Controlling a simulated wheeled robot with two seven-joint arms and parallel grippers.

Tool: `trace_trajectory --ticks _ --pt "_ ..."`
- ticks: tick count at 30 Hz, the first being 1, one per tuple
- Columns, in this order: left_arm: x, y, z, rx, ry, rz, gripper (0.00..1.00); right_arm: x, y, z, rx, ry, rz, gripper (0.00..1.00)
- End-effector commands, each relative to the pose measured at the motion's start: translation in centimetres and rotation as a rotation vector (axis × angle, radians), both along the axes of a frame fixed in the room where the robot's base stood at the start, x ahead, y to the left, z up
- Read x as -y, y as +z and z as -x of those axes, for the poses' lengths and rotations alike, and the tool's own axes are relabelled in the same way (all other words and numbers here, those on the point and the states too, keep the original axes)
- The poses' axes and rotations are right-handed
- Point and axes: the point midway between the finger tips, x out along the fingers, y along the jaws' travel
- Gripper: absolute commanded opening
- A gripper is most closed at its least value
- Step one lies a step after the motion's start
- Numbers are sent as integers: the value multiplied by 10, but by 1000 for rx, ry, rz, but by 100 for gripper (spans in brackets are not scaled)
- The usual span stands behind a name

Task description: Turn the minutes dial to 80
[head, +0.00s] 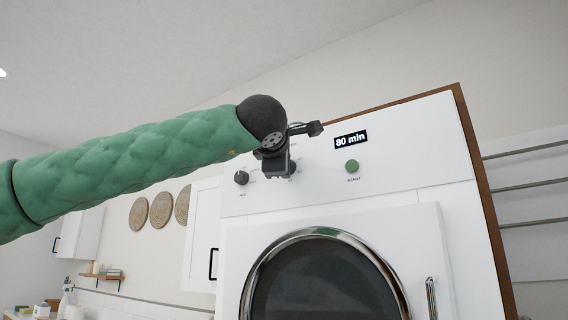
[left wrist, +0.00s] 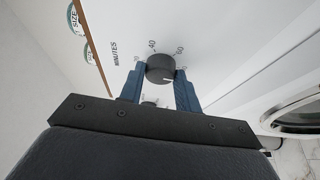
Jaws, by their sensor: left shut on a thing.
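The minutes dial (left wrist: 160,66) is a dark round knob on the white dryer panel, with MINUTES and numbers such as 40 printed around it. My left gripper (left wrist: 161,75) is shut on the dial, one blue finger on each side. A short white mark shows on the dial's lower edge. In the head view my left gripper (head: 277,162) is against the panel and hides most of the dial. The display (head: 350,140) reads "80 min". My right gripper is not in view.
A second dark knob (head: 241,178) sits to the left on the panel, and a green START button (head: 352,166) sits below the display. The round dryer door (head: 325,275) is underneath. Wall rails (head: 525,185) are at the right.

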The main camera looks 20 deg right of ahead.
Motion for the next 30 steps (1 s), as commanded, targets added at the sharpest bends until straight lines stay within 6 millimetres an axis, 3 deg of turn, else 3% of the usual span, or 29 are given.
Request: trace_trajectory --ticks 3,4,7,19,25,30 --pt "1 -2 0 -1 -1 -2 10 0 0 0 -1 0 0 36" --pt "1 -2 0 -1 -1 -2 35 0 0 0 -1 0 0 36" --pt "1 -2 0 -1 -1 -2 55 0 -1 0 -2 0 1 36" --pt "-3 0 6 0 -1 0 55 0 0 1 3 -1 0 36" --pt "-18 -1 31 1 -2 0 55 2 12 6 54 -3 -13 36" --pt "-30 -1 53 1 -2 0 55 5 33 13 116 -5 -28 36"
